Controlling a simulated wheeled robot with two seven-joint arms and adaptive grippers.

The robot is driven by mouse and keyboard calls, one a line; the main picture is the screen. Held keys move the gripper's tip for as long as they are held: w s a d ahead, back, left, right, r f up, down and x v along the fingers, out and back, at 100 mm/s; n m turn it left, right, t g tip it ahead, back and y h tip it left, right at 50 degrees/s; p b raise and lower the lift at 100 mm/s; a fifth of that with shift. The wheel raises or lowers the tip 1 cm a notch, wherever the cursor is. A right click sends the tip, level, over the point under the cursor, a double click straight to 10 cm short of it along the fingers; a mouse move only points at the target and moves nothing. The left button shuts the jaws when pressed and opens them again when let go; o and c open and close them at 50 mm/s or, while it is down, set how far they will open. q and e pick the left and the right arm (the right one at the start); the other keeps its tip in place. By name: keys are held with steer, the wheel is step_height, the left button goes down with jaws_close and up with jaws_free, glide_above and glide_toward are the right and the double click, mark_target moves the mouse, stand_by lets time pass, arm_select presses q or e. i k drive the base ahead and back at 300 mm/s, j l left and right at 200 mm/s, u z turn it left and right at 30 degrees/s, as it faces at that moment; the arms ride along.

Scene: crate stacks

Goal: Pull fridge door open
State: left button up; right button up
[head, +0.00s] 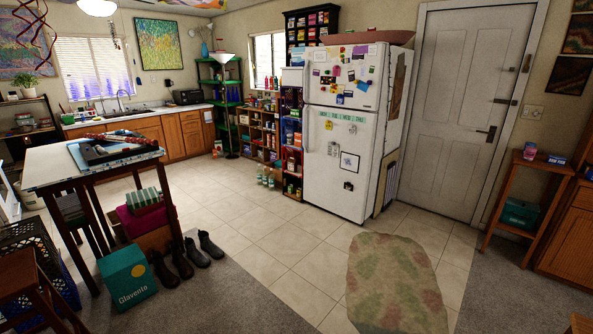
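A white fridge (338,195) stands against the far wall, right of the middle in the head view. It has a smaller upper door (325,92) and a taller lower door (325,160), both covered with magnets and papers. Both doors look shut. Light handles run along the left edges of the doors; the lower handle (306,128) is partly hard to make out. The fridge is across the room, well apart from me. Neither of my grippers is in view.
Tiled floor (270,235) lies open before the fridge, with a patterned rug (395,283) to the right. At left are a high table (55,163), a teal box (127,277) and several boots (182,260). A wooden stand (508,195) is at right; crate shelves (264,135) flank the fridge.

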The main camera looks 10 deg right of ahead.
mark_target(325, 175)
steer(key=i+l+z, duration=0.1)
steer(key=i+z, duration=0.55)
steer(key=z, duration=0.25)
steer(key=i+z, duration=0.45)
steer(key=i, duration=0.35)
steer(key=i+u, duration=0.2)
steer(key=i, duration=0.6)
steer(key=i+u, duration=0.35)
steer(key=i+l+u, duration=0.2)
steer(key=i+u, duration=0.15)
steer(key=i, duration=0.15)
steer(key=i+l+u, duration=0.25)
steer(key=i+u, duration=0.15)
